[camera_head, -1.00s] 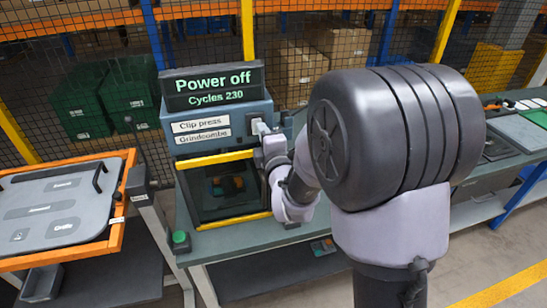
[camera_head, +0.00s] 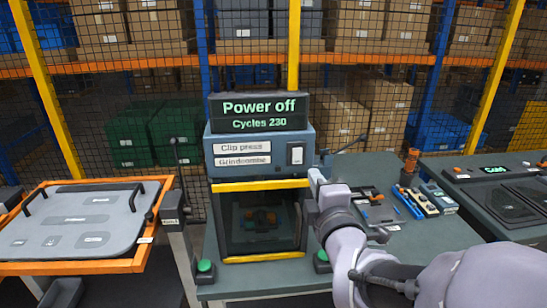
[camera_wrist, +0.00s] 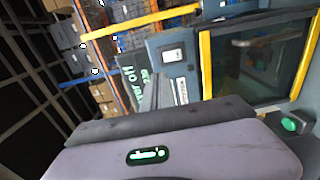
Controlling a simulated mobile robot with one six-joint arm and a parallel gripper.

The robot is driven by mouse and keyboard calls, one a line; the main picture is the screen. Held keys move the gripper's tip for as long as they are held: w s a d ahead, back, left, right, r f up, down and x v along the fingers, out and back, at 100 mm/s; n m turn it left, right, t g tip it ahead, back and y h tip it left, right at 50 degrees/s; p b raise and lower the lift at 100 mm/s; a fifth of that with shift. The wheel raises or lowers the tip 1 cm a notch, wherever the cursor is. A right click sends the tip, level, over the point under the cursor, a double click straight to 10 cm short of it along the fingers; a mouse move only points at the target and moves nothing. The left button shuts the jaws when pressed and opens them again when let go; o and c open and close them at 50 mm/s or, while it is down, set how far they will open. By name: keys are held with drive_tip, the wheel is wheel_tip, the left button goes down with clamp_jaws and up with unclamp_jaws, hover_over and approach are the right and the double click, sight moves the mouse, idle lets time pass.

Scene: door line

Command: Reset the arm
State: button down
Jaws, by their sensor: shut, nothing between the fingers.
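My gripper (camera_head: 315,177) is shut and empty, just right of the clip press (camera_head: 258,148) and below its white rocker switch (camera_head: 296,154). A gap shows between the fingertips and the switch in the head view. My arm runs from there to the lower right. The press display (camera_head: 258,112) reads "Power off" and "Cycles 230". In the wrist view my fingers (camera_wrist: 157,92) stand before the press front, which appears turned on its side. The switch (camera_wrist: 173,56) is clear of the fingers there, and they partly cover the display (camera_wrist: 130,95).
Green buttons (camera_head: 205,266) and (camera_head: 322,256) flank the press window. An orange-framed tray stand (camera_head: 150,225) is at the left. Tools and small parts (camera_head: 410,200) lie on the bench to the right. A mesh fence and shelves with boxes are behind.

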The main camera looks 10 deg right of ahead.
drive_tip(key=s+a+f+m+g+b, duration=0.1)
drive_tip(key=s+f+m+g, duration=0.3)
drive_tip(key=s+m, duration=0.3)
drive_tip(key=s+a+f+m+g+y+b, duration=0.1)
drive_tip(key=s+f+m+g, duration=0.3)
drive_tip(key=s+m, duration=0.4)
drive_tip(key=s+a+f+m+g+y+b, duration=0.1)
drive_tip(key=s+f+m+g, duration=0.3)
drive_tip(key=s, duration=0.6)
wheel_tip(320, 180, down, 2)
drive_tip(key=a+m+b, duration=0.1)
drive_tip(key=m, duration=0.2)
drive_tip(key=shift+a, duration=0.3)
drive_tip(key=shift+f, duration=0.1)
